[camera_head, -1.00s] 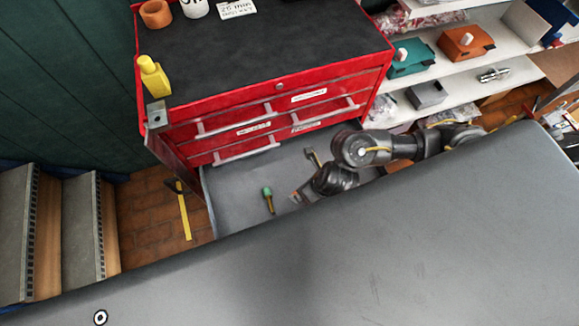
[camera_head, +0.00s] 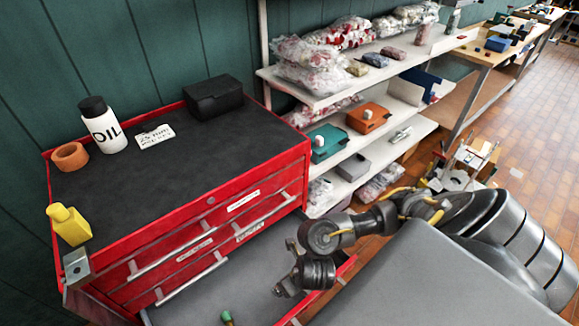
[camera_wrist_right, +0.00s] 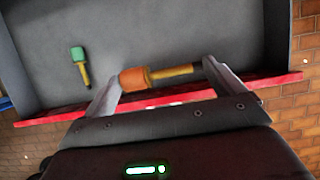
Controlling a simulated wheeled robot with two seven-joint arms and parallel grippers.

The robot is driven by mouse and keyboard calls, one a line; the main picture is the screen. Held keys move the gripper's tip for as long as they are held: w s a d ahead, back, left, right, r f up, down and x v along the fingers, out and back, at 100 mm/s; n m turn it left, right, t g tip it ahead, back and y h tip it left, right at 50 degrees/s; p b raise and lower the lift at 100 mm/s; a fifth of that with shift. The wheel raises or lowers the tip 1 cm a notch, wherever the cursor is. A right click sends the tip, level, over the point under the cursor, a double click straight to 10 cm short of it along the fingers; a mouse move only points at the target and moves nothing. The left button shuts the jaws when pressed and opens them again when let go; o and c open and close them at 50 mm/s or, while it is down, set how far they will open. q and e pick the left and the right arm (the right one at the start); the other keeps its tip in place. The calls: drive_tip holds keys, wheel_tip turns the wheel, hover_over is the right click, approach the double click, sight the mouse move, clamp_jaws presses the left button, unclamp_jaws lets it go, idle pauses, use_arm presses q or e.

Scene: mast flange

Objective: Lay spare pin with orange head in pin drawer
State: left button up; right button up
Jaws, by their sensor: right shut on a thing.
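The pin with the orange head (camera_wrist_right: 134,80) and yellow shaft (camera_wrist_right: 176,71) lies crosswise between the fingers of my right gripper (camera_wrist_right: 165,86), which is shut on it. In the right wrist view it shows against the open drawer's grey floor (camera_wrist_right: 180,25), close to the red front edge (camera_wrist_right: 260,84). I cannot tell its height over the floor. A green-headed pin (camera_wrist_right: 79,62) lies in the drawer to its left. In the head view the right gripper (camera_head: 283,291) is over the drawer (camera_head: 190,303); the held pin is hidden there. My left gripper is not in view.
Shelves (camera_head: 345,90) with bags and boxes stand behind to the right.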

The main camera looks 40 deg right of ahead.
drive_tip(key=w+d+f+b, duration=0.5)
drive_tip(key=d+f+b, duration=0.1)
drive_tip(key=f, duration=0.1)
drive_tip(key=shift+w, duration=0.4)
drive_tip(key=shift+w+d+f, duration=0.15)
drive_tip(key=shift+w, duration=0.05)
drive_tip(key=shift+w+d, duration=0.1)
drive_tip(key=shift+w+d+f+b, duration=0.1)
drive_tip(key=shift+f+b, duration=0.2)
drive_tip(key=shift+b, duration=0.05)
drive_tip(key=f+b, duration=0.2)
drive_tip(key=f, duration=0.1)
drive_tip(key=shift+w+d+f, duration=0.15)
drive_tip(key=shift+d+f, duration=0.05)
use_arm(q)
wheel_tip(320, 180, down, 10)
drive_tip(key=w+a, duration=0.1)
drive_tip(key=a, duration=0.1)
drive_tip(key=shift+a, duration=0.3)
